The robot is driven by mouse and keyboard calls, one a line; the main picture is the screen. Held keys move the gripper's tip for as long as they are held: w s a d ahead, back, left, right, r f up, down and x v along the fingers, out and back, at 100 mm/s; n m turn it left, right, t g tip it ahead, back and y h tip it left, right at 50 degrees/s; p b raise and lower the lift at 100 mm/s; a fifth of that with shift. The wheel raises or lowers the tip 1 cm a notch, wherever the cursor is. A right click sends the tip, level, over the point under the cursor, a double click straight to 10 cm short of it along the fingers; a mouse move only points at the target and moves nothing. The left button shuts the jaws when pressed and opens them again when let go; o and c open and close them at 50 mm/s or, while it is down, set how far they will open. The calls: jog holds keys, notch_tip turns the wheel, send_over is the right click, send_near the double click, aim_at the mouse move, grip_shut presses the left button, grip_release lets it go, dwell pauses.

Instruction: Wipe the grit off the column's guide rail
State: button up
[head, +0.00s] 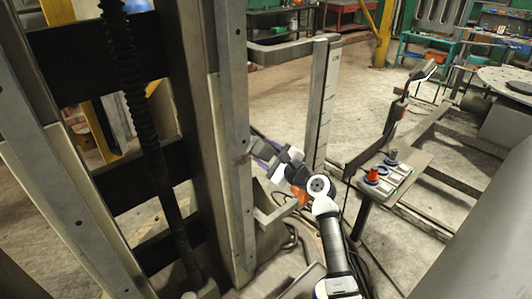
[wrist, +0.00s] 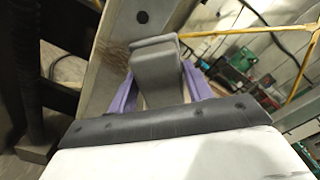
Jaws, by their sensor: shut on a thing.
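The guide rail (head: 237,100) is a tall pale steel strip with bolt holes on the column (head: 190,110). It also shows in the wrist view behind the held block (wrist: 112,65), with one dark bolt hole near the top. My gripper (head: 258,150) is at the rail's right side, about mid-height. Its two purple fingers (wrist: 160,88) are shut on a grey block (wrist: 157,72) with rounded edges. The block's far end is close to the rail; I cannot tell whether it touches. A small brownish patch (head: 243,159) shows on the rail beside the gripper; I cannot tell whether it is grit.
A black ribbed hose (head: 130,80) hangs left of the rail. A marked upright post (head: 320,105) stands behind my arm. A small stand (head: 400,180) with red and blue-ringed parts is at the right. Cables lie on the floor below my arm.

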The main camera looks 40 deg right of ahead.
aim_at(243, 154)
jog(key=shift+a+p, duration=1)
jog(key=shift+a, duration=0.3)
jog(key=shift+w+a+f+b, duration=0.1)
jog(key=shift+f+b, duration=1.1)
jog(key=shift+f, duration=0.9)
jog(key=shift+a+r+p, duration=0.1)
jog(key=shift+a+p, duration=0.45)
jog(key=shift+s+a+p, duration=0.2)
jog(key=shift+a+p, duration=0.2)
jog(key=shift+a, duration=0.3)
jog(key=shift+w+r, duration=0.15)
jog(key=shift+r, duration=1.8)
jog(key=s, duration=0.6)
jog(key=shift+d, duration=0.3)
jog(key=shift+s, duration=0.1)
